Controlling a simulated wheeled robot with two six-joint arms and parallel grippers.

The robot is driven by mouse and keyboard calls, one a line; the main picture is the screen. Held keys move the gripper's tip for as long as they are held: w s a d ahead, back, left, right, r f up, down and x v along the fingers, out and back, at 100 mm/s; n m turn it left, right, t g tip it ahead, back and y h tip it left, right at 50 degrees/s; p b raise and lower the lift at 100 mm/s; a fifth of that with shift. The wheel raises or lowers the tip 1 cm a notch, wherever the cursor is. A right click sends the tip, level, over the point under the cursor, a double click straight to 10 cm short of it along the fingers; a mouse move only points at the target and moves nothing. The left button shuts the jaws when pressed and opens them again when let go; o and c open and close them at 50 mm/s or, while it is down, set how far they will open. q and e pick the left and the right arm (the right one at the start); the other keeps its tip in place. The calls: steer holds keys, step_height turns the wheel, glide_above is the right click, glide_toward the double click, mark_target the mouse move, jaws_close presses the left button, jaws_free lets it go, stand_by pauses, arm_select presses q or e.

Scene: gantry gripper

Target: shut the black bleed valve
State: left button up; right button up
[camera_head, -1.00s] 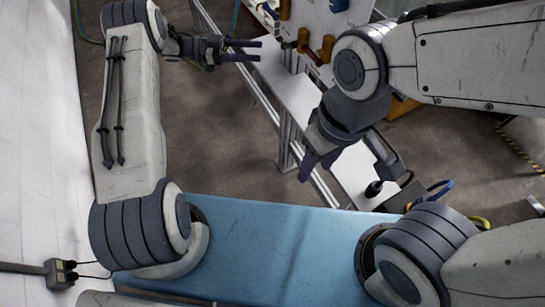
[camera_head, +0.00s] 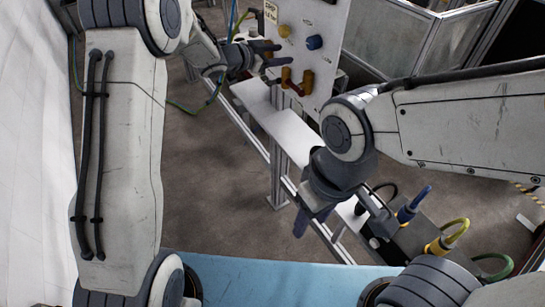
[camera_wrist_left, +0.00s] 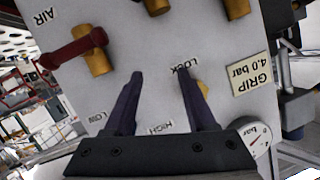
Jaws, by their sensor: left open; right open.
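The upright valve panel (camera_head: 335,25) shows in both views. In the left wrist view (camera_wrist_left: 225,35) it carries a red-handled valve (camera_wrist_left: 72,47) beside AIR, a brass fitting (camera_wrist_left: 158,5) cut by the top edge, and a brass part (camera_wrist_left: 203,88) half hidden behind one finger near LOCK. I cannot make out a black valve handle in either view. My left gripper (camera_head: 278,54) is open and empty, in front of the panel; its fingertips (camera_wrist_left: 160,75) point at the face between LOW and LOCK. My right gripper (camera_head: 308,222) is open and empty, low above the bench edge, away from the panel.
A pressure gauge (camera_wrist_left: 257,138) sits near the gripper. A narrow white shelf (camera_head: 290,132) runs below. Blue and yellow hose connectors (camera_head: 440,243) stand at the right.

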arm_select(q)
steer(key=s+f+n+g+y, duration=0.1)
steer(key=s+n+g+y, duration=0.1)
steer(key=s, duration=1.5)
steer(key=s+f+n+g+y, duration=0.2)
steer(key=s+g+y, duration=0.3)
steer(key=s, duration=1.3)
steer(key=shift+d+n+y+b, duration=0.2)
steer(key=shift+n+y+b, duration=0.15)
steer(key=shift+n+y, duration=0.5)
